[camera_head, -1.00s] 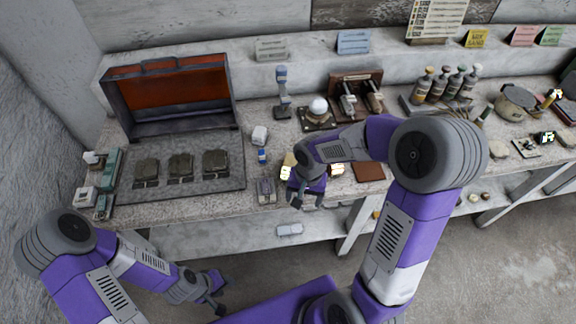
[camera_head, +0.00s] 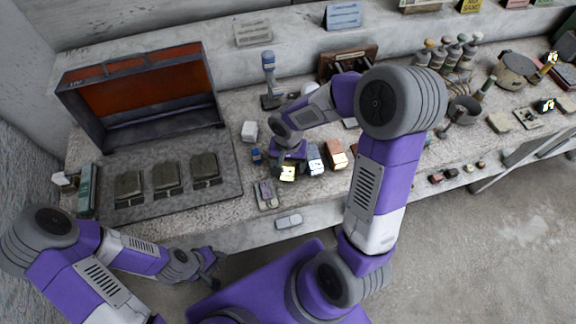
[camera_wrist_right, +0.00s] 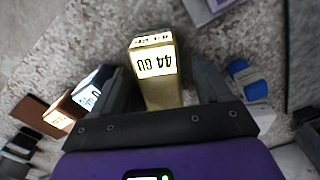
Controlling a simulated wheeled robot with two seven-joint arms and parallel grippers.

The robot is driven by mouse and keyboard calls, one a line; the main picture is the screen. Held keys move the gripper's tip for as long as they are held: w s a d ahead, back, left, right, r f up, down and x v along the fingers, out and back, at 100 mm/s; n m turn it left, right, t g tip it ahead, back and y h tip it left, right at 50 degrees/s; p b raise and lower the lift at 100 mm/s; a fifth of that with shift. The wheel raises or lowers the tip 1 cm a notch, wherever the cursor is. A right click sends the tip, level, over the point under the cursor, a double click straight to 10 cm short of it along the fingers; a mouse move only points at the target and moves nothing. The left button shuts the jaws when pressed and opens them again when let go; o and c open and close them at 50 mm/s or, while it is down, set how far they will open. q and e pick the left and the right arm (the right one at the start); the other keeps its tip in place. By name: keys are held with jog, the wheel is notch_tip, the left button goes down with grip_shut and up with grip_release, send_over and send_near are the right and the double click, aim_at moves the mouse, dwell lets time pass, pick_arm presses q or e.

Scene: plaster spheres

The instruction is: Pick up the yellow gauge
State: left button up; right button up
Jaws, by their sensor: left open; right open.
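The yellow gauge (camera_head: 288,173) stands near the front edge of the stone bench, with a lit face. In the right wrist view the yellow gauge (camera_wrist_right: 158,88) shows a lit label and lies between the two fingers of my right gripper (camera_wrist_right: 163,82). The fingers are apart, one on each side of it; I cannot tell whether either touches it. In the head view my right gripper (camera_head: 286,157) is over the gauge and partly hides it. My left gripper (camera_head: 213,264) is open and empty, low in front of the bench.
A pale-faced gauge (camera_head: 314,159) and a copper gauge (camera_head: 335,154) stand close to the right. A small blue item (camera_head: 256,156) and a white block (camera_head: 249,131) are to the left. A grey gadget (camera_head: 266,194) lies at the front edge. An open case (camera_head: 140,90) stands further left.

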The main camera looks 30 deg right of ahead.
aim_at(288, 164)
jog(key=shift+f, duration=0.8)
jog(key=shift+c, duration=0.4)
jog(key=c, duration=1.1)
notch_tip(288, 164, up, 10)
jog(key=shift+r+p, duration=0.1)
jog(key=shift+p, duration=1.1)
